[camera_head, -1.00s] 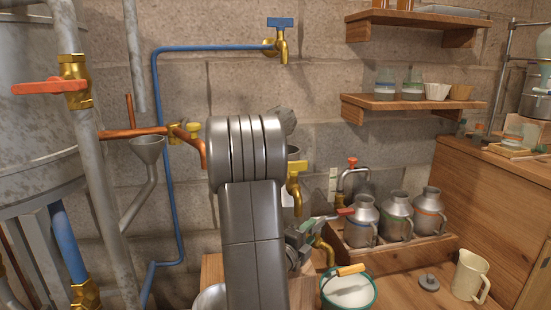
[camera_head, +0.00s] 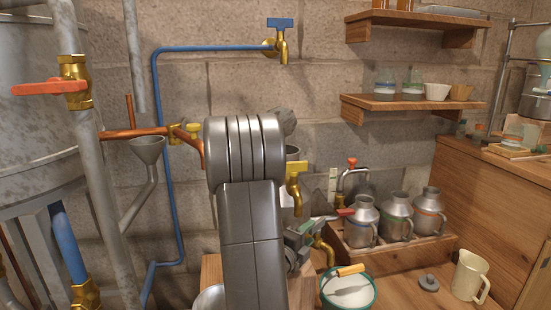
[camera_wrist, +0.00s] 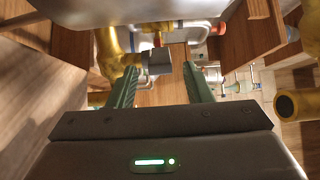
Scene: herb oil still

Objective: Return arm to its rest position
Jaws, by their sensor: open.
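My arm (camera_head: 252,240) stands bent in the middle of the head view and hides what is behind it. My gripper (camera_head: 306,230) shows partly beside its right edge, close to a brass spout (camera_head: 325,247) and a red lever (camera_head: 340,213). In the wrist view the green fingers of my gripper (camera_wrist: 160,78) are apart. A grey block on a brass fitting (camera_wrist: 112,55) shows beyond them; I cannot tell whether they touch it. Nothing is clearly held.
A brass tap (camera_head: 296,186) stands just right of the arm. Below are a white-filled bucket (camera_head: 347,292), a grey lid (camera_head: 428,283) and a cream jug (camera_head: 469,276). Several metal cans (camera_head: 397,217) stand in a wooden tray. Pipes and a large vessel (camera_head: 35,130) fill the left.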

